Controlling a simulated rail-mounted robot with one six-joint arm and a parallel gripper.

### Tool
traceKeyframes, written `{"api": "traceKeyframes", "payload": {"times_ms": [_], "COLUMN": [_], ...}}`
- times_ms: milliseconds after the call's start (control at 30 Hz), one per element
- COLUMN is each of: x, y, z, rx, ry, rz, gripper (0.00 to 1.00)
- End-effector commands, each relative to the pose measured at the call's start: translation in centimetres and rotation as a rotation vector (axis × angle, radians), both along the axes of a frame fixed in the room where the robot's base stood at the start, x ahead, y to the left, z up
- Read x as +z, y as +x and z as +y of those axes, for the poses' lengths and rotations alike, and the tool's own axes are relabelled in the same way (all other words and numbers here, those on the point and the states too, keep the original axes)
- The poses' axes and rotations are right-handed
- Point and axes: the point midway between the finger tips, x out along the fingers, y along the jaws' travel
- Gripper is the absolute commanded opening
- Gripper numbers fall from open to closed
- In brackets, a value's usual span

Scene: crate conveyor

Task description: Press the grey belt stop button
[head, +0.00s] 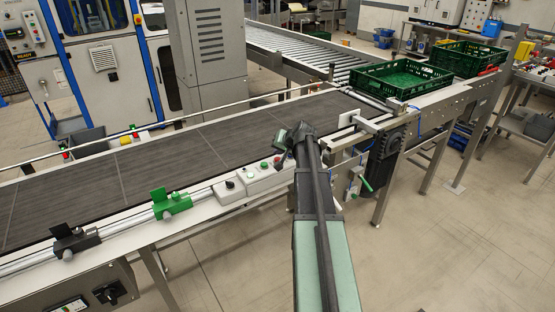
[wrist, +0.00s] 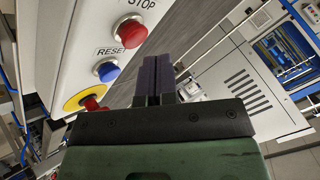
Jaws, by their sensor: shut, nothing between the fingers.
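In the wrist view a light control box shows a red button (wrist: 130,32) under the label STOP. Beside it are a blue button (wrist: 106,71) labelled RESET and a red mushroom button (wrist: 92,104) on a yellow ring. I cannot make out a clearly grey button there. My gripper (wrist: 158,62) is shut and empty, its dark fingers side by side, to the right of the buttons and apart from them in the picture. In the head view my gripper end (head: 298,132) is over the belt's near edge, beside the control boxes (head: 232,193); my arm hides part of them.
The dark belt (head: 120,175) runs from left to upper right. A green clamp (head: 172,205) and a black clamp (head: 76,242) sit on its near rail. Green crates (head: 402,92) stand at the right end. A grey cabinet (head: 207,45) stands behind the belt.

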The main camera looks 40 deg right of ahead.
Motion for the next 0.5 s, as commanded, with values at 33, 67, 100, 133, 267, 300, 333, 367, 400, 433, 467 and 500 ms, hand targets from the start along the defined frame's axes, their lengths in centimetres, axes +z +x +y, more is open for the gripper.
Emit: {"api": "traceKeyframes", "payload": {"times_ms": [33,67,100,133,267,300,333,367,400,433,467,500], "x": [0.0,0.0,0.0,0.0,0.0,-0.02,-0.08,-0.16,-0.33,-0.47,-0.63,-0.81], "y": [0.0,0.0,0.0,0.0,0.0,0.0,0.0,0.0,0.0,0.0,0.01,0.0], "z": [0.0,0.0,0.0,0.0,0.0,0.0,0.0,0.01,-0.01,0.0,-0.01,0.0], "rx": [0.0,0.0,0.0,0.0,0.0,0.0,0.0,0.0,0.0,0.0,0.0,0.0], "ry": [0.0,0.0,0.0,0.0,0.0,0.0,0.0,0.0,0.0,0.0,0.0,0.0], "rz": [0.0,0.0,0.0,0.0,0.0,0.0,0.0,0.0,0.0,0.0,0.0,0.0], "gripper": [0.0,0.0,0.0,0.0,0.0,0.0,0.0,0.0,0.0,0.0,0.0,0.0]}}
